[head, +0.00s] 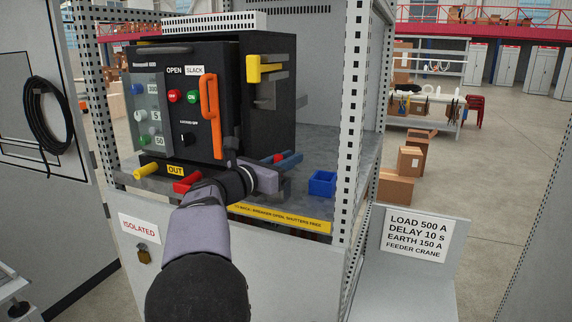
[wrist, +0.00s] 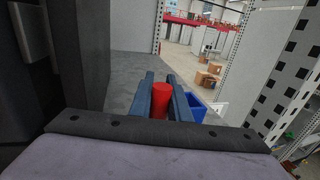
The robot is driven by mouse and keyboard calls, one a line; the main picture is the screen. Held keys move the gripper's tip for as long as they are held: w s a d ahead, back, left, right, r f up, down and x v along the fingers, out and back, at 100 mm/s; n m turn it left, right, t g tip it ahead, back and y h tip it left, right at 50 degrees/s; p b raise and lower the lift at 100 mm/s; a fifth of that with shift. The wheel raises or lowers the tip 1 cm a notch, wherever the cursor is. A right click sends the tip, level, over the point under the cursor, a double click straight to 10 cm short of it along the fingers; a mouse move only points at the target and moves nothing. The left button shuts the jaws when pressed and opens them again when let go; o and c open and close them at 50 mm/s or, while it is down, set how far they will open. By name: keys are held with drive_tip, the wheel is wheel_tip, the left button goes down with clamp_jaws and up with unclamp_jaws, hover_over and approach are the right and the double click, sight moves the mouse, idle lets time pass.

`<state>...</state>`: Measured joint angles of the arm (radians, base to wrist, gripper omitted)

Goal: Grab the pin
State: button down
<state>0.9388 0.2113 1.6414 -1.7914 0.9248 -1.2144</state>
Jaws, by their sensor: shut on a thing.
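A red pin (wrist: 160,100) stands between the two blue fingers of my gripper (wrist: 160,98) in the wrist view. The fingers are shut on it, one on each side. In the head view, my gripper (head: 284,161) is at the right front of the black breaker unit, above the grey shelf, and a small red part of the pin (head: 278,158) shows between its fingers. The pin's lower end is hidden, so I cannot tell whether it sits in a hole.
A blue bin (head: 322,183) stands on the shelf, right of my gripper. A perforated post (head: 352,110) stands at the right.

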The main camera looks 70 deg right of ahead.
wheel_tip(320, 180, up, 7)
drive_tip(key=b, duration=0.1)
drive_tip(key=b+v, duration=0.6)
drive_tip(key=v, duration=1.2)
